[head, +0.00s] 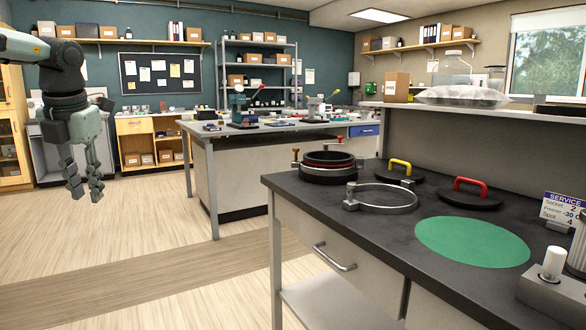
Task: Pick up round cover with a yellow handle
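The round cover with a yellow handle (386,178) is a flat black disc lying on the dark bench top, toward its back edge. Its yellow arched handle (401,164) stands up on top. My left gripper (86,194) hangs in the air at the left, fingers pointing down and apart, with nothing between them. It is far from the cover, over the floor area left of the bench. My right gripper is not in view.
A similar black cover with a red handle (470,200) lies right of the yellow-handled one. A metal ring with clamps (386,208), a round port with a dark red ring (328,172) and a green round spot (470,242) are nearby. A service sign (562,210) stands at the right.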

